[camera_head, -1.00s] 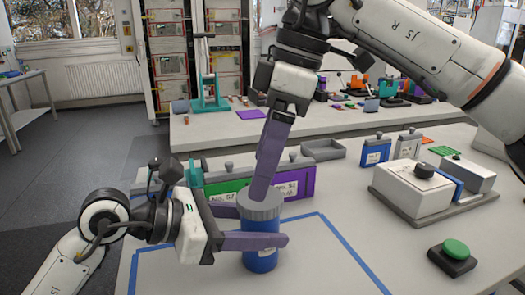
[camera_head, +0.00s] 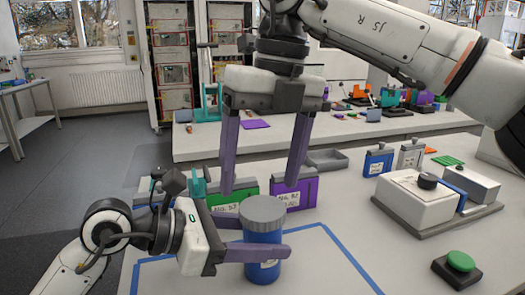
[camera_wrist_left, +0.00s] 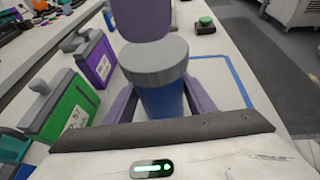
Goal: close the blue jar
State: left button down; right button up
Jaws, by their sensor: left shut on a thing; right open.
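The blue jar (camera_head: 262,245) stands upright on the table with a grey ribbed lid (camera_head: 263,212) on top. It also shows in the left wrist view (camera_wrist_left: 160,103), with its lid (camera_wrist_left: 153,60). I cannot tell how tightly the lid sits. My left gripper (camera_head: 262,238) is shut on the jar's blue body, below the lid, with one purple finger across its front. My right gripper (camera_head: 260,186) is open and empty above the lid, fingers pointing down and spread to either side. One purple right finger (camera_wrist_left: 141,18) shows beyond the lid in the left wrist view.
Behind the jar stand a green container (camera_head: 236,192) and a purple container (camera_head: 296,194). A white box device (camera_head: 418,200) and a green button (camera_head: 461,261) are at right. Blue tape (camera_head: 345,262) marks the table around the jar.

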jog(key=n, duration=0.4)
jog(key=shift+r+n, duration=0.1)
jog(key=shift+n, duration=0.2)
jog(key=n, duration=0.4)
jog(key=shift+a+r, duration=0.1)
jog(key=n, duration=0.4)
jog(key=shift+r+h, duration=0.15)
jog(key=shift+h, duration=0.15)
jog(key=n, duration=0.4)
jog(key=shift+r, duration=0.15)
jog(key=n, duration=0.4)
jog(key=shift+w+r+n, duration=0.1)
jog(key=shift+r+n, duration=0.05)
jog(key=shift+n, duration=0.15)
jog(key=n, duration=0.4)
jog(key=shift+r+h, duration=0.25)
jog(key=shift+h, duration=0.05)
jog(key=n, duration=0.4)
jog(key=shift+r, duration=0.2)
jog(key=n, duration=0.5)
jog(key=shift+w+r, duration=0.1)
jog(key=shift+r, duration=0.2)
